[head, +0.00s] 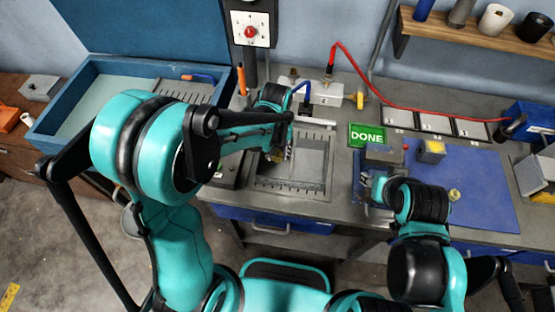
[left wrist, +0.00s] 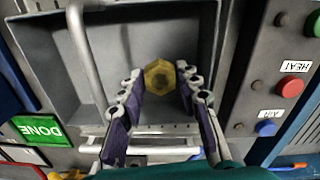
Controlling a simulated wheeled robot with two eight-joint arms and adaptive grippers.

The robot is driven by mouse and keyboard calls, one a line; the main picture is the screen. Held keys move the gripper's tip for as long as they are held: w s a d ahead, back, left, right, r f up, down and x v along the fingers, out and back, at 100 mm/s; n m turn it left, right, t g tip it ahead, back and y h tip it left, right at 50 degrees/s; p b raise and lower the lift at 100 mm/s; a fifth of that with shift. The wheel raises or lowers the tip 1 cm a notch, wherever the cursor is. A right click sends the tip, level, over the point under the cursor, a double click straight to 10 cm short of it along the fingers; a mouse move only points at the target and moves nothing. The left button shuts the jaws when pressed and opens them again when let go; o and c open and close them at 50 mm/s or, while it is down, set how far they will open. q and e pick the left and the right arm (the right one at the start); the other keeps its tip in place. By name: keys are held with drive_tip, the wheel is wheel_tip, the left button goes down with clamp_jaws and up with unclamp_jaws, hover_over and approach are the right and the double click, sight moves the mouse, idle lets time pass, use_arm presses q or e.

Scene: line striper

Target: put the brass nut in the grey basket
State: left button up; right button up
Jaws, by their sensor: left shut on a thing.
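The brass nut (left wrist: 160,76) is a yellow hexagonal piece between the fingertips of my left gripper (left wrist: 160,73) in the left wrist view. My left gripper is shut on it. In the head view this gripper (head: 277,156) is over the grey basket (head: 312,165), and the arm partly hides it. In the left wrist view the grey basket (left wrist: 60,60) has raised walls and a metal bar along one side. The nut shows over its interior; its exact height is unclear. My right gripper (head: 374,187) is by the blue mat, its fingers mostly hidden.
A green DONE sign (head: 367,135) stands right of the basket. A panel with HEAT and AIR buttons (left wrist: 290,88) is beside the basket. A yellow-topped block (head: 432,148) and a small yellowish piece (head: 454,195) are on the blue mat (head: 480,185). A blue tray (head: 75,128) is at left.

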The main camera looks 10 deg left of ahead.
sight(277, 155)
use_arm(q)
drive_tip(key=shift+f+b, duration=0.45)
drive_tip(key=shift+f, duration=1.45)
use_arm(e)
drive_tip(key=shift+f, duration=0.5)
use_arm(q)
drive_tip(key=o, duration=0.9)
drive_tip(key=shift+f, duration=0.15)
use_arm(e)
drive_tip(key=shift+f, duration=0.15)
use_arm(q)
drive_tip(key=shift+o, duration=0.2)
